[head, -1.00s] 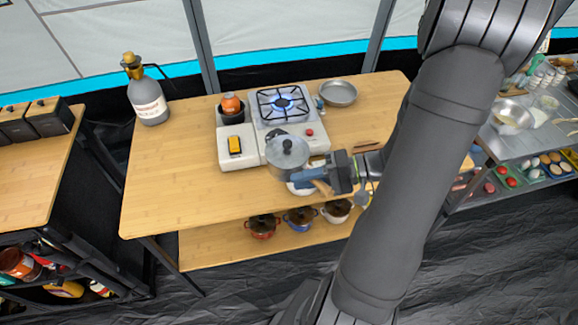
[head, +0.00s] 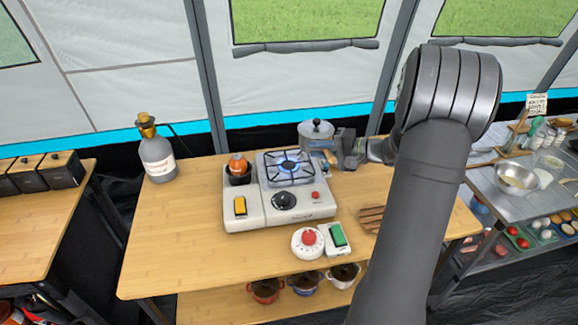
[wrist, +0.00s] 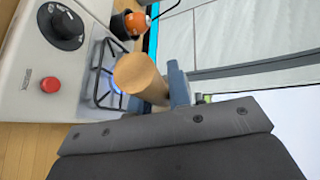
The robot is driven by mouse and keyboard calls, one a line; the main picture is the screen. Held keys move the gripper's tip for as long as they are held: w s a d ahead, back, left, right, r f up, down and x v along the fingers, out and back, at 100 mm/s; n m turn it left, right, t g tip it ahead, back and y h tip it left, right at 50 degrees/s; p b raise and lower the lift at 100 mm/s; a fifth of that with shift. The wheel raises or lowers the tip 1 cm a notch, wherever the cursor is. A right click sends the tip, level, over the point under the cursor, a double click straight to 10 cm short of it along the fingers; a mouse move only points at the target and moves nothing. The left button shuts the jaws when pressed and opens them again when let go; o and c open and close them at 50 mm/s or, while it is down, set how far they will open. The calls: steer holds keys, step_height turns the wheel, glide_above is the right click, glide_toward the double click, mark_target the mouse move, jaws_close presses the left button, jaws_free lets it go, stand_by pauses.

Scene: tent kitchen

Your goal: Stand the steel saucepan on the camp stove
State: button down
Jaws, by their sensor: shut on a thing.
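The steel saucepan (head: 316,132), with a lid and black knob, shows in the head view at the stove's back right edge, upright. I cannot tell how high it is above the table. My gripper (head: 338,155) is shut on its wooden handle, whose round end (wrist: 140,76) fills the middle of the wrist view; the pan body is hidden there. The camp stove (head: 255,209) stands on the wooden table with a blue flame lit under its black grate (head: 290,167). The grate is bare. The stove and its knob (wrist: 62,27) also show in the wrist view.
An orange-topped canister (head: 238,165) sits at the stove's left side. A grey bottle (head: 157,155) stands at the table's back left. A red-knobbed white timer (head: 308,241) and a green-topped box (head: 336,238) lie in front. The table's left part (head: 170,230) is clear.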

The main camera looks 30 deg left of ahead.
steer(key=shift+s+a+f, duration=0.3)
steer(key=shift+a+f, duration=1.15)
steer(key=shift+f, duration=0.1)
steer(key=shift+s+a+f, duration=0.25)
steer(key=shift+a+f, duration=1.25)
steer(key=shift+f, duration=0.05)
steer(key=shift+s+a+f, duration=0.3)
steer(key=shift+a+f, duration=1.15)
steer(key=shift+f, duration=0.1)
steer(key=shift+f, duration=0.15)
steer(key=c, duration=1.3)
jaws_free()
steer(key=shift+c, duration=0.2)
steer(key=shift+d, duration=0.1)
steer(key=v, duration=1.2)
steer(key=shift+a, duration=0.2)
